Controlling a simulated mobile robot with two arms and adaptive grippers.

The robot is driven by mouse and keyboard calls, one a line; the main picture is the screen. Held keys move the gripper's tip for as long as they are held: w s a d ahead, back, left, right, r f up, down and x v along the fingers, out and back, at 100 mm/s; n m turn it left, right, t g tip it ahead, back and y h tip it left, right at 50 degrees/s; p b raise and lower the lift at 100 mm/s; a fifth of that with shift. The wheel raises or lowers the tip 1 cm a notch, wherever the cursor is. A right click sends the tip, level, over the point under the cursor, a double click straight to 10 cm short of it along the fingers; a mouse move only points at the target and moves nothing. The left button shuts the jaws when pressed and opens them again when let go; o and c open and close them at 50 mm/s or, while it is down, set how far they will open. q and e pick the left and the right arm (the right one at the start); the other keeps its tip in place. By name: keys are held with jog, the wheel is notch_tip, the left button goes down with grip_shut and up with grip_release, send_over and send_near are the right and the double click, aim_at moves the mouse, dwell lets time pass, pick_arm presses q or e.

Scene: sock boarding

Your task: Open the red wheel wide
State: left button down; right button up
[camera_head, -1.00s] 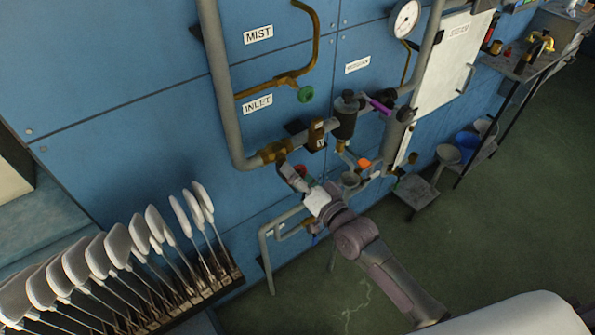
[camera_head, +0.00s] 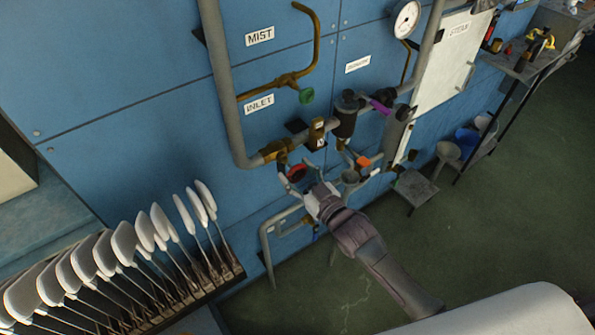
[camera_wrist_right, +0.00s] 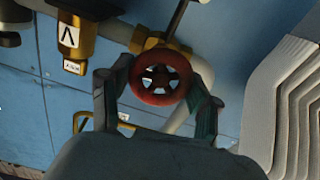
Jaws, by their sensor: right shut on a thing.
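The red wheel (camera_head: 297,173) sits below the brass fitting on the inlet pipe. In the right wrist view the red wheel (camera_wrist_right: 160,98) is a round rim with a spoked centre, facing the camera. My right gripper (camera_head: 302,176) reaches it from below and to the right. In the wrist view its two fingers (camera_wrist_right: 162,74) stand on either side of the rim and are shut on it. Where the finger pads touch the rim is partly hidden. My left gripper is not in view.
A green knob (camera_head: 306,95) is above on the brass pipe. An orange knob (camera_head: 363,161) and a dark cylinder (camera_head: 345,118) are close on the right. Several white sock boards (camera_head: 113,242) stand in a rack at lower left. Open floor (camera_head: 470,220) lies right.

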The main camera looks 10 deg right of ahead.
jog(key=n, duration=0.3)
jog(key=shift+f+n, duration=0.2)
jog(key=shift+n, duration=0.1)
jog(key=n, duration=0.2)
jog(key=shift+s+n, duration=0.1)
jog(key=shift+n, duration=0.3)
jog(key=n, duration=0.3)
jog(key=shift+f+n+b, duration=0.1)
jog(key=shift+n+b, duration=0.2)
jog(key=shift+b, duration=0.05)
jog(key=shift+n+b, duration=0.35)
jog(key=shift+n, duration=1.55)
jog(key=o, duration=1.2)
jog(key=shift+c, duration=0.2)
jog(key=v, duration=1.2)
